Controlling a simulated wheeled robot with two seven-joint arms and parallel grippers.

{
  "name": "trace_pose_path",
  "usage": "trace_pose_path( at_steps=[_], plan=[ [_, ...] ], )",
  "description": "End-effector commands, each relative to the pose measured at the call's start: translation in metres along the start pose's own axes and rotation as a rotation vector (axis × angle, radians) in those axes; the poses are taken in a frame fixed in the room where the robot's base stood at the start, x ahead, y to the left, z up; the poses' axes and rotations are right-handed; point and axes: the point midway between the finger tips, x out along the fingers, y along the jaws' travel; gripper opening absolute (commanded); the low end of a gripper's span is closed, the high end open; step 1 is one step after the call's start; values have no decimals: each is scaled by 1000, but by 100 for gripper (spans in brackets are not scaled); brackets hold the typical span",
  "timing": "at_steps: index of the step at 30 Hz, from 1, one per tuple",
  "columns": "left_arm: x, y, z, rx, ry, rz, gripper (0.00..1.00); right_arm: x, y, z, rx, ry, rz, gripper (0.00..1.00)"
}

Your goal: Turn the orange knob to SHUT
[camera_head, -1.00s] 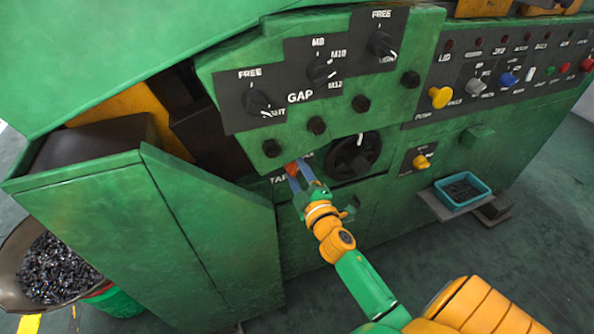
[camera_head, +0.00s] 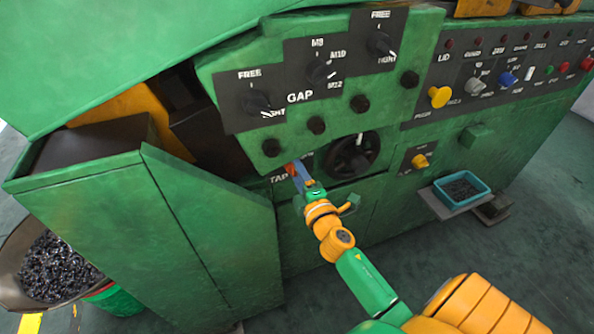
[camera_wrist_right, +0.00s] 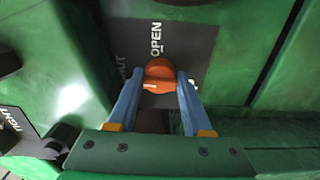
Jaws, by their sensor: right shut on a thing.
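The orange knob (camera_wrist_right: 160,74) sits on a dark label plate (camera_wrist_right: 190,42) in the right wrist view. The plate reads OPEN above the knob and, partly hidden, SHUT to its left. A short white mark shows on the knob's lower left side; I cannot tell which word it points to. My right gripper (camera_wrist_right: 158,92) has its blue fingers on either side of the knob, shut on it. In the head view the knob (camera_head: 290,169) is a small orange patch, mostly hidden by my right gripper (camera_head: 296,174). My left gripper is not in view.
A black handwheel (camera_head: 353,156) is just right of the knob. Black knobs (camera_head: 271,147) and the GAP panel (camera_head: 300,97) are above. A green cabinet (camera_head: 205,235) juts out at left. A blue tray (camera_head: 462,190) of dark parts stands at right.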

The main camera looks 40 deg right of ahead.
Motion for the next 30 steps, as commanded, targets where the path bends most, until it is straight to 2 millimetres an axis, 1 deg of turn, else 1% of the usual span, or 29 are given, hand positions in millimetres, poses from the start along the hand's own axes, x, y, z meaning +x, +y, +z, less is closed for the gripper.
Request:
trace_pose_path(
  at_steps=[8, 9, 11, 12, 20, 22, 25, 30],
  plan=[
    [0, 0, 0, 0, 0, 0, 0, 0, -1, 0, 0, 1, -1, 0],
    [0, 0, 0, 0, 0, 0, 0, 0, -1, 0, 1, 1, -1, 52],
    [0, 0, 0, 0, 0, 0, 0, 0, -1, 0, 1, 1, -1, 69],
    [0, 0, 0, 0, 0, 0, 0, 0, -1, 0, 1, 1, -1, 79],
    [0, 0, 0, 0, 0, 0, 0, 0, 0, 0, 1, 0, -1, 80],
    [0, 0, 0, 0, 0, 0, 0, -3, -1, 0, 1, 1, -1, 80],
    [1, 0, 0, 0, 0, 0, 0, -17, -2, -1, 2, 1, -3, 80],
    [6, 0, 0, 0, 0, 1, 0, -50, -3, 0, 1, 0, -3, 80]
  ],
)
